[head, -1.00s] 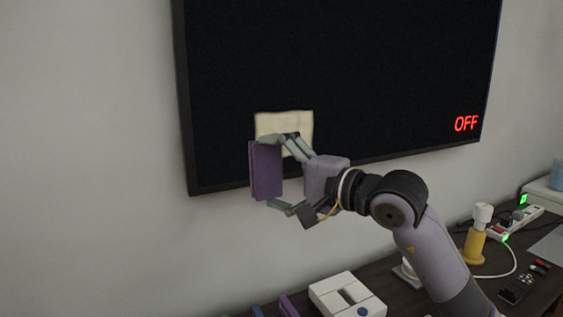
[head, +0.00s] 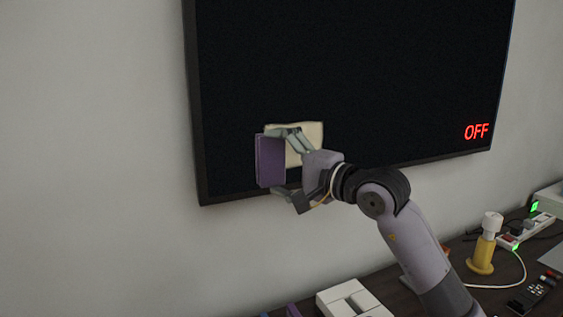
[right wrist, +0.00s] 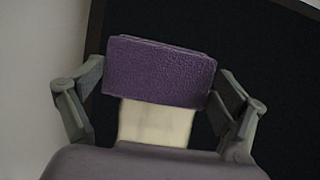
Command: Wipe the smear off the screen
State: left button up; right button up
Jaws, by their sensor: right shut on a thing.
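The screen (head: 350,75) is a large dark panel on the wall, with red "OFF" lettering at its lower right. The smear (head: 312,138) is a cream patch near its lower left edge; it also shows in the right wrist view (right wrist: 155,124). My right gripper (head: 275,162) is shut on a purple pad (head: 269,163), held upright in front of the smear's left part. In the right wrist view the pad (right wrist: 160,72) sits between the fingers and hides the smear's upper part. I cannot tell whether the pad touches the screen. My left gripper is out of view.
Below the screen is a dark table with a white box (head: 350,300), a yellow-and-white bottle-like object (head: 485,245), a black remote (head: 530,296) and a power strip (head: 527,230) with a white cable. The wall left of the screen is bare.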

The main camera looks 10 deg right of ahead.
jog(key=shift+w+a, duration=0.2)
jog(key=shift+w, duration=0.75)
dwell(0.6)
